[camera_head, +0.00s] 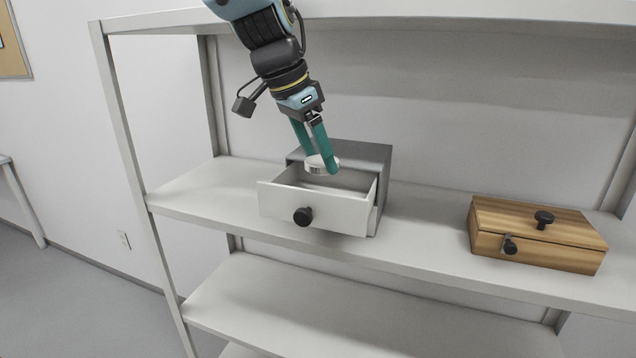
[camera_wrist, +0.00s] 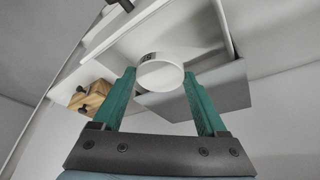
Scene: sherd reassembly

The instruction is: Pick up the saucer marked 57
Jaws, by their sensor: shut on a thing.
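A small round white saucer (camera_head: 320,165) is between the green fingers of my gripper (camera_head: 322,160) in the head view. My gripper is shut on it and holds it over the open drawer, near the top of the drawer's walls. The wrist view also shows the saucer (camera_wrist: 160,72) between the fingertips of my gripper (camera_wrist: 160,82).
A grey cabinet (camera_head: 365,158) stands on the white shelf (camera_head: 200,195), with its white drawer (camera_head: 335,213) pulled out and a black knob in front. A wooden box (camera_head: 540,233) with black knobs stands to the right. The shelf between them is clear.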

